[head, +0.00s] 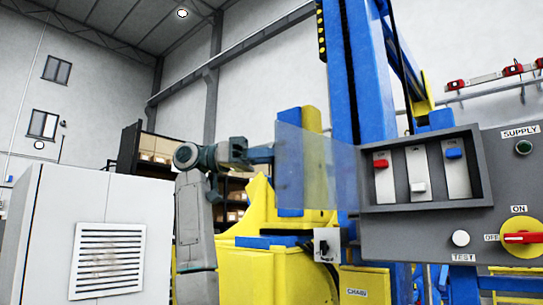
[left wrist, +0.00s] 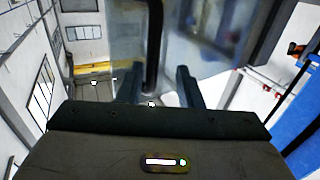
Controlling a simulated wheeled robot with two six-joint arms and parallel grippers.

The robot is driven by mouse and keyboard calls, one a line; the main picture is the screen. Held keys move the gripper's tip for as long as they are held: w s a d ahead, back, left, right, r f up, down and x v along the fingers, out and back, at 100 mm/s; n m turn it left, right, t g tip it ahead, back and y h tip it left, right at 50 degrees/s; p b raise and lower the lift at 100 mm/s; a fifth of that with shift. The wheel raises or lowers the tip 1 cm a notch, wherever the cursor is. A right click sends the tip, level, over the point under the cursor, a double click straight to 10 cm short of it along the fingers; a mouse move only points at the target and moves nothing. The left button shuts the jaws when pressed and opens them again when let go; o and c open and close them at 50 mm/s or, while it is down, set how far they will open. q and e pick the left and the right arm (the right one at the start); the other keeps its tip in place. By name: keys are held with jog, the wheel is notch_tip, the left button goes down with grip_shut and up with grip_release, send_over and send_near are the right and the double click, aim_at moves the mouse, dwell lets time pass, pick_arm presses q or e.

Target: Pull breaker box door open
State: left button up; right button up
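The breaker box (head: 425,225) is a grey panel at the right of the head view. Its see-through door (head: 335,175) stands swung out to the left of the switch recess. My left gripper (head: 272,154) is at the door's far left edge. In the left wrist view the left gripper's fingers (left wrist: 157,80) are apart. A dark upright bar (left wrist: 153,45) lies between them, with a visible gap on either side; I cannot tell if it is the door's handle or edge. The clear door (left wrist: 215,50) shows beyond the fingers. My right gripper is not in view.
The recess holds a red switch (head: 381,164), a white switch (head: 418,187) and a blue switch (head: 453,153). A red rotary knob (head: 522,237) is at lower right. A yellow and blue machine (head: 258,210) stands behind the door. A pale cabinet (head: 90,230) stands at left.

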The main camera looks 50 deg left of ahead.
pick_arm(q)
jog(key=b+v, duration=0.2)
jog(key=v, duration=0.9)
dwell(0.5)
